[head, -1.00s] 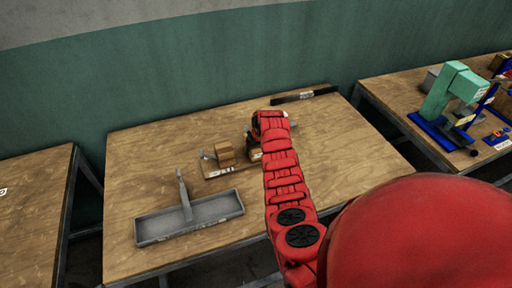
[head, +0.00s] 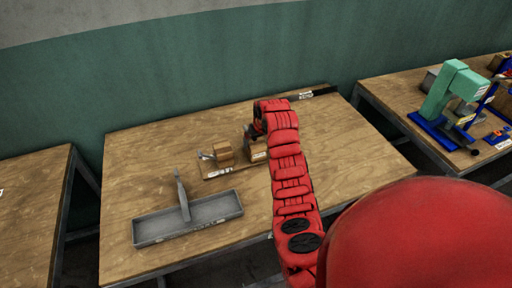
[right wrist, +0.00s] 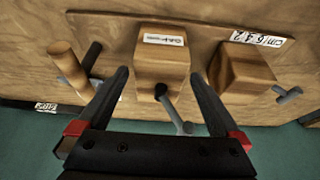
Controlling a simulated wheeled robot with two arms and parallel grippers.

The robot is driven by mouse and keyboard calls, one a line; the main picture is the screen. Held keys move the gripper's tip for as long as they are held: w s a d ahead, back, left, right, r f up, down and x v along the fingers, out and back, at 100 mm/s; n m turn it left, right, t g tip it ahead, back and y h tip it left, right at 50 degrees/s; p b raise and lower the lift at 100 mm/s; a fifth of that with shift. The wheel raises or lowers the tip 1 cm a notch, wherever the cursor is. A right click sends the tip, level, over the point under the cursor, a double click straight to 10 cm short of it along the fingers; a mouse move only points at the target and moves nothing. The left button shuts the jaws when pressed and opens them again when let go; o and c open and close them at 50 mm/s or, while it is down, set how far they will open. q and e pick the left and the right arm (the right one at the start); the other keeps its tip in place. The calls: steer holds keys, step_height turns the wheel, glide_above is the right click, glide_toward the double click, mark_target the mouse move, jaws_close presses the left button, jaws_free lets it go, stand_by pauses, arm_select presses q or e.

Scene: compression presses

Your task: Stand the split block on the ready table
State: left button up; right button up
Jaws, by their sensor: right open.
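My right gripper (head: 252,130) is open over the back of a small wooden board on the middle table. In the right wrist view its fingers (right wrist: 160,76) stand on either side of a wooden block (right wrist: 162,62) with a white label and a grey pin; the fingers look clear of its sides. This block also shows in the head view (head: 258,152), partly behind my arm. Another wooden block (right wrist: 240,68) with a pin stands beside it, and also shows in the head view (head: 223,151). I cannot tell which one is split; the labels are unreadable. My left gripper is not in view.
A grey tray (head: 160,229) with an upright handle lies at the table's front left. A black bar (head: 322,92) lies at the back edge. A green press (head: 440,95) stands on the right table. The middle table's right part is clear. A wooden cylinder (right wrist: 62,60) shows in the wrist view.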

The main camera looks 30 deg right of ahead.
steer(key=b+v, duration=0.1)
steer(key=v, duration=0.5)
steer(key=shift+s, duration=0.1)
stand_by(0.4)
